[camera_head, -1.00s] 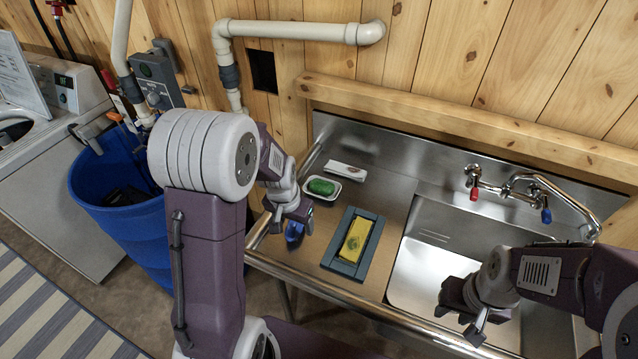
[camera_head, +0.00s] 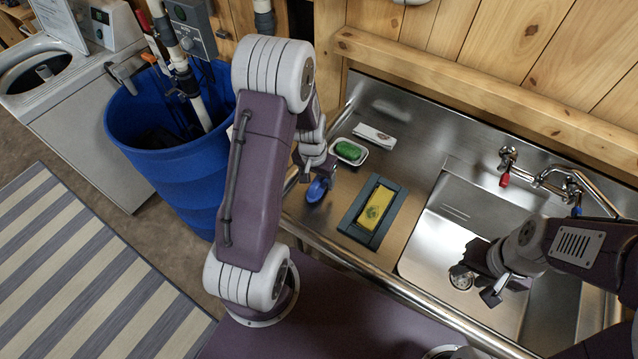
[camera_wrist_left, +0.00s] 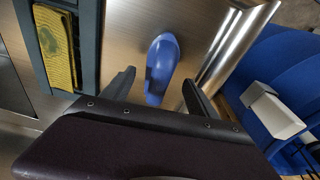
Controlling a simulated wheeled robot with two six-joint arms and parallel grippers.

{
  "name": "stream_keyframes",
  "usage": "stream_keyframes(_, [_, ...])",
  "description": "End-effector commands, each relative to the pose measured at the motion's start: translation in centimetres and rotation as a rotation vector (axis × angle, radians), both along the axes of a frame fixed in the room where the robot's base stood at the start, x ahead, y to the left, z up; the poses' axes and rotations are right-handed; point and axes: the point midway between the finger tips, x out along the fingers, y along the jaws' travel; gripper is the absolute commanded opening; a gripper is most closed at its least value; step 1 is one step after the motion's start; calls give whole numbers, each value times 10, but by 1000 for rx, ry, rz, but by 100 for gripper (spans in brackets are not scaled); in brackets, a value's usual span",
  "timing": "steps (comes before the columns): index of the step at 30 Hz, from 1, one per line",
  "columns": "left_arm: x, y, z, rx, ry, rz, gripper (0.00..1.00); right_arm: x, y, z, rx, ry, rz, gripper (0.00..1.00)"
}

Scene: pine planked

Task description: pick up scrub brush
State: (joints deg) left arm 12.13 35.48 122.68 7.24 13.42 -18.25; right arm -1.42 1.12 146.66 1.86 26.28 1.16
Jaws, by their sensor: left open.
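The scrub brush looks like the small blue rounded object (camera_head: 317,189) on the left end of the steel counter, near its front rail. It also shows in the left wrist view as a blue oval (camera_wrist_left: 161,66). My left gripper (camera_head: 316,164) is at the brush, partly covering it in the head view. In the wrist view its open fingers (camera_wrist_left: 158,92) stand on either side of the brush's lower end. I cannot tell whether they touch it. My right gripper (camera_head: 477,281) is open and empty over the sink basin.
A grey tray (camera_head: 350,227) with a yellow patterned block (camera_head: 377,208) lies right of the brush. Behind are a green soap in a white dish (camera_head: 349,151) and a white packet (camera_head: 374,136). A blue barrel (camera_head: 170,165) stands left. The sink (camera_head: 440,235) has a tap.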

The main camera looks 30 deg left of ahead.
Motion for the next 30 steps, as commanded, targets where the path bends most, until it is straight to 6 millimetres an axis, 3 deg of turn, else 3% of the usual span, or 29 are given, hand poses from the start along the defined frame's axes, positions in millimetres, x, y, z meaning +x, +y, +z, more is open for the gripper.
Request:
stream_keyframes(6, [6, -1, -38, -1, 4, 0, 68, 0, 0, 2, 0, 0, 0, 36])
stream_keyframes(14, [7, -1, -42, 0, 1, 1, 68, 0, 0, 2, 0, 0, 0, 36])
stream_keyframes(21, [7, -1, -42, 0, 2, 1, 4, 0, 0, 2, 0, 0, 0, 36])
stream_keyframes(22, [7, -1, -42, 0, 1, 1, 0, 0, 0, 2, 0, 0, 0, 36])
stream_keyframes(30, [7, -1, -39, 0, 1, 0, 0, 0, 0, 2, 0, 0, 0, 36])
